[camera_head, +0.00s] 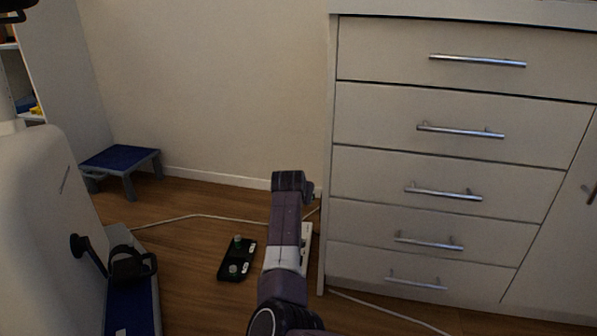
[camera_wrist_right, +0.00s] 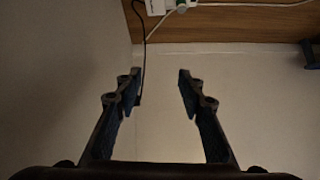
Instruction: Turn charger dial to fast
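A flat black device (camera_head: 237,262) lies on the wood floor left of my right arm in the head view. It has two greenish knob-like parts and small pale labels; I cannot read any dial setting. A white strip-like unit (camera_head: 306,243) lies partly hidden behind the arm. In the right wrist view, a white unit (camera_wrist_right: 155,5) with a greenish part is cut off at the top edge. My right gripper (camera_wrist_right: 160,76) is open and empty, apart from that unit. In the head view its fingers are hidden.
A white drawer cabinet (camera_head: 430,165) stands at the right. A blue-topped step stool (camera_head: 122,157) is by the wall. A blue-based machine (camera_head: 130,295) stands at the left. White cables (camera_head: 195,216) cross the floor. A black cable (camera_wrist_right: 144,50) hangs near the left finger.

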